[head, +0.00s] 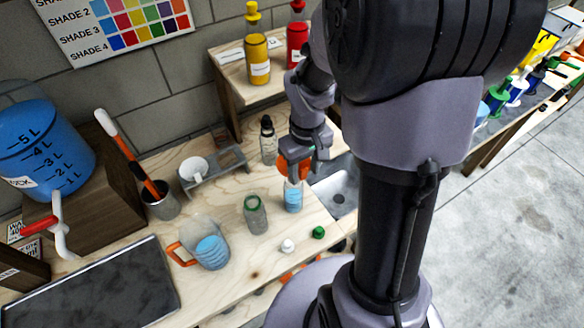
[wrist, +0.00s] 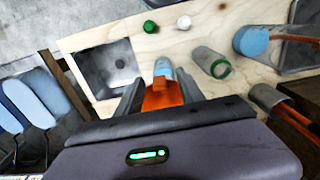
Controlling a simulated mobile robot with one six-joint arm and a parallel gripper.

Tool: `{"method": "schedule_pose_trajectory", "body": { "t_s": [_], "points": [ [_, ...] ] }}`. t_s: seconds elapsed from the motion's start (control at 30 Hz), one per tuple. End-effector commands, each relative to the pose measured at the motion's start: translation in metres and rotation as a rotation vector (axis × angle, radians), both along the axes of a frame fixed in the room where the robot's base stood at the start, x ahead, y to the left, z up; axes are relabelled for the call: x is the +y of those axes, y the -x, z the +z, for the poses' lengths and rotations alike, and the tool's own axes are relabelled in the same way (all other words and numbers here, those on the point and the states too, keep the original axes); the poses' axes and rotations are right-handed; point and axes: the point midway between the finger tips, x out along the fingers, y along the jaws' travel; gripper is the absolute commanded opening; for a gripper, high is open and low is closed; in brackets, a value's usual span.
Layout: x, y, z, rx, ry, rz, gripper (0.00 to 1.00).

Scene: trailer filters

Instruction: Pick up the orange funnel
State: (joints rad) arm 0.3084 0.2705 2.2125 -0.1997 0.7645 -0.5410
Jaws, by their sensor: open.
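The orange funnel (head: 283,167) is at the mouth of a clear bottle with blue liquid (head: 293,196); I cannot tell how far it sits in the neck. My gripper (head: 300,160) is at the funnel and partly covers it in the head view. In the wrist view the orange funnel (wrist: 162,97) lies between the two open fingers of my gripper (wrist: 160,88). The blue-liquid bottle (wrist: 163,68) shows just beyond it. I cannot tell whether the fingers touch the funnel.
A sink (head: 338,190) lies right of the bottle. Left of it stand an empty bottle with a green neck (head: 256,214) and a measuring jug (head: 211,250). White (head: 287,245) and green (head: 318,232) caps lie in front. A dropper bottle (head: 268,142) stands behind.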

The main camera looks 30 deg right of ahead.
Motion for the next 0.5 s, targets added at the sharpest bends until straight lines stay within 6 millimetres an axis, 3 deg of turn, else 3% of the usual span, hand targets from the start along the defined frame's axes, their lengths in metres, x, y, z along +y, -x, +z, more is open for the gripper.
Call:
{"method": "schedule_pose_trajectory", "body": {
  "t_s": [0.2,0.5],
  "points": [
    [0.000,-0.003,-0.045,0.003,-0.001,0.000,0.45],
    [0.000,-0.003,-0.049,0.000,0.000,0.000,0.43]
  ]
}}
